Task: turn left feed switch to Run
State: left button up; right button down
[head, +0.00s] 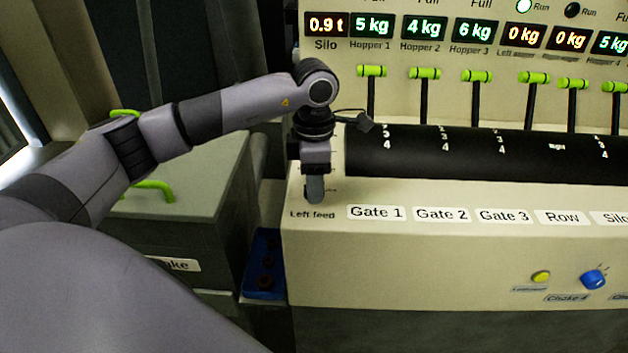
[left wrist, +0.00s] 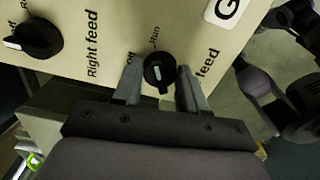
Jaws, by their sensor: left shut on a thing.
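The left feed switch is a small black round knob (left wrist: 158,72) with a white mark, seen in the left wrist view. Printed words around it include "Run" above it in the picture and a partly hidden "off" to its upper left. I cannot tell for sure which word the mark points to. My left gripper (left wrist: 159,84) is shut on the knob, with one grey finger on each side. In the head view my left gripper (head: 314,192) points down at the panel just above the "Left feed" label (head: 312,214) and hides the knob.
Another black knob (left wrist: 35,40) by the "Right feed" label is at the upper left of the wrist view. In the head view a black cylinder (head: 480,155) and several green-topped levers (head: 371,72) are to the right. A grey box (head: 190,235) stands left of the console.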

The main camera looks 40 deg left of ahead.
pick_arm(q)
jog(key=o, duration=1.1)
jog(key=shift+c, duration=0.2)
jog(key=shift+r, duration=3.6)
